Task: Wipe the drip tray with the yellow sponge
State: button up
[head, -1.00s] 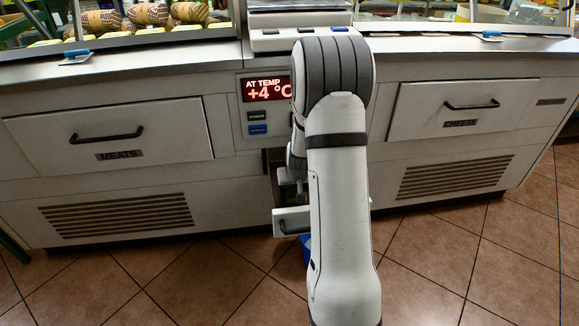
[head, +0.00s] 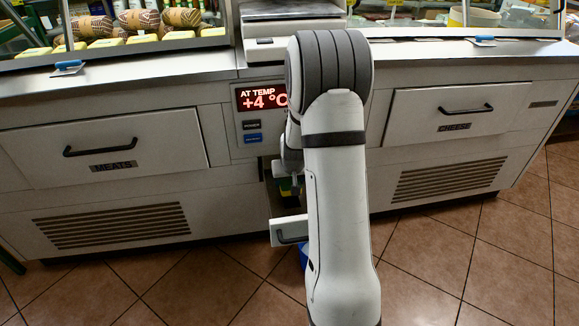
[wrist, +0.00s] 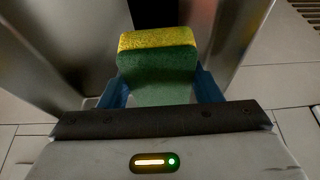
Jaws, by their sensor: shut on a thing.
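The yellow sponge (wrist: 157,42), yellow on one face with a thick green layer, is held between the blue fingers of my gripper (wrist: 160,88) in the wrist view. In the head view, a small patch of the sponge (head: 287,187) shows left of my arm, below the temperature display. A pulled-out tray (head: 290,232) with a dark handle sticks out low in the cabinet front, just under the sponge. I take it for the drip tray; my arm hides its right part. I cannot tell whether the sponge touches it.
The closed meats drawer (head: 104,152) is to the left and the closed cheese drawer (head: 442,113) to the right. A blue object (head: 303,256) shows on the floor below the tray, mostly hidden by my arm. The tiled floor (head: 450,265) at the right is clear.

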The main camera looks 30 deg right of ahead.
jog(key=shift+r+p, duration=1.1)
jog(key=shift+r, duration=0.8)
